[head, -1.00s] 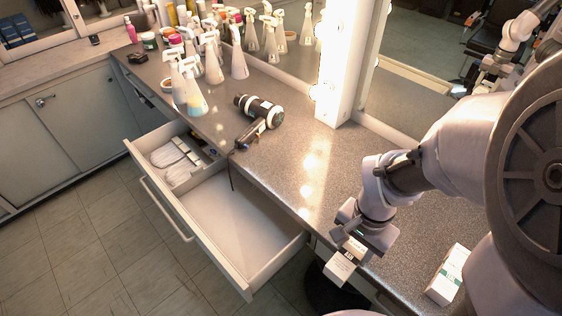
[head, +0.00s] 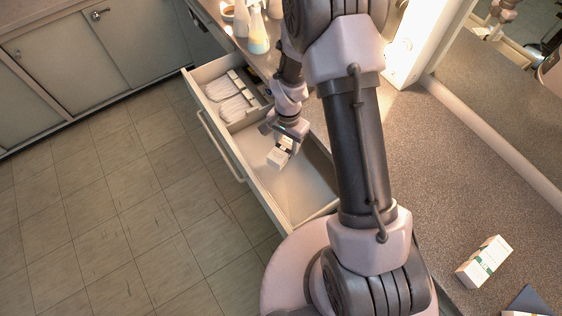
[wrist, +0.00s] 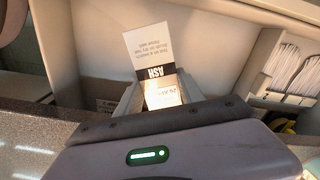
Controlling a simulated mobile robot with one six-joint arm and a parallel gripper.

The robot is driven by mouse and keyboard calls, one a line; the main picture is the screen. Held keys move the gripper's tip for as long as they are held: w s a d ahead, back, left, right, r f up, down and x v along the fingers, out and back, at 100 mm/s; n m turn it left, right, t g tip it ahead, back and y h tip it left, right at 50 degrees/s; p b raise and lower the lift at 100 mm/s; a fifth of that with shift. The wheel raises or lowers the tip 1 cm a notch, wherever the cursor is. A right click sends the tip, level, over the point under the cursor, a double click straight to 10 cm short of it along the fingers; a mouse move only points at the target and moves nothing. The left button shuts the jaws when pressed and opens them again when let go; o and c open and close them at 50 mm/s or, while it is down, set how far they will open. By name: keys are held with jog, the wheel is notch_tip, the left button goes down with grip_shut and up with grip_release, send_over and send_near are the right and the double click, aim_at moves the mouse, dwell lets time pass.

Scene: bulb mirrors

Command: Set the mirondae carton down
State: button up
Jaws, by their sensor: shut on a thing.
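In the wrist view the carton (wrist: 149,46) sticks out beyond the fingers of my gripper (wrist: 150,95), with a black band reading "ASH" and small print upside down. The name mirondae cannot be read on it. The fingers are shut on its near end and hide part of it. I cannot tell how far its lower end is from the drawer floor.
The drawer's other compartment holds white packs (head: 232,100) and shows in the wrist view (wrist: 285,75). A white carton with a green stripe (head: 484,262) lies on the counter (head: 440,150). Spray bottles (head: 257,35) stand at the back.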

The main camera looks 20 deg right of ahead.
aim_at(286, 166)
notch_tip(286, 166, down, 12)
jog(key=b, duration=0.3)
jog(key=shift+r+b, duration=0.25)
jog(key=shift+b, duration=0.05)
jog(key=o, duration=1.4)
